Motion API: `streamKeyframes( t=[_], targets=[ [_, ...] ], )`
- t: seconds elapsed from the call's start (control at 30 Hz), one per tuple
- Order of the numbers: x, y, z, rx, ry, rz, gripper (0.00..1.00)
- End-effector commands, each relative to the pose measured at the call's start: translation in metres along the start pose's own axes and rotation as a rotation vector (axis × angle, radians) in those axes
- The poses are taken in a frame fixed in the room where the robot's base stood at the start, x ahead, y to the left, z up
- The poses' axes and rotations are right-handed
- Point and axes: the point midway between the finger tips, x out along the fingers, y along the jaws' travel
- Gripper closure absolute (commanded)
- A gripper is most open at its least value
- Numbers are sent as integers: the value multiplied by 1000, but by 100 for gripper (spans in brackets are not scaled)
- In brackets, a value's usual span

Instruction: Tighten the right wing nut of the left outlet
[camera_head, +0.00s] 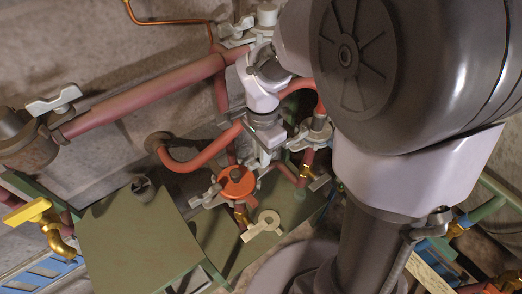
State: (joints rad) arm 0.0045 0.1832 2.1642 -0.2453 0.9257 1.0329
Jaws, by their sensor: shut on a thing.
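My gripper (266,152) points down in the middle of the view, its pale jaws just right of and behind an orange round cap (237,182). The cap is on a pipe fitting on the left, which I take for the left outlet. A grey wing nut (207,194) shows at the cap's left side. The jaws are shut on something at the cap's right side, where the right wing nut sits. The jaws mostly hide it, so its angle and how far it is turned cannot be told.
Copper-red pipes (150,92) run close around my gripper, with another clamped fitting (313,133) to its right. A cream handle (262,226) stands in front. A green box (140,235) and yellow valve handle (27,211) are at left. My arm covers the upper right.

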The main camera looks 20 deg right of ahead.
Motion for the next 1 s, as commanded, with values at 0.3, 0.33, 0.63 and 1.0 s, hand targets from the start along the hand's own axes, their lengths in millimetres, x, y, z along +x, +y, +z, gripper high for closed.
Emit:
streamKeyframes(
  t=[0.3,0.33,0.63,1.0],
  targets=[
    [0,0,0,21,-1,0,100],
    [0,0,0,21,-1,0,100],
    [0,0,0,21,-1,0,66],
    [-10,0,0,19,0,-2,66]
  ],
)
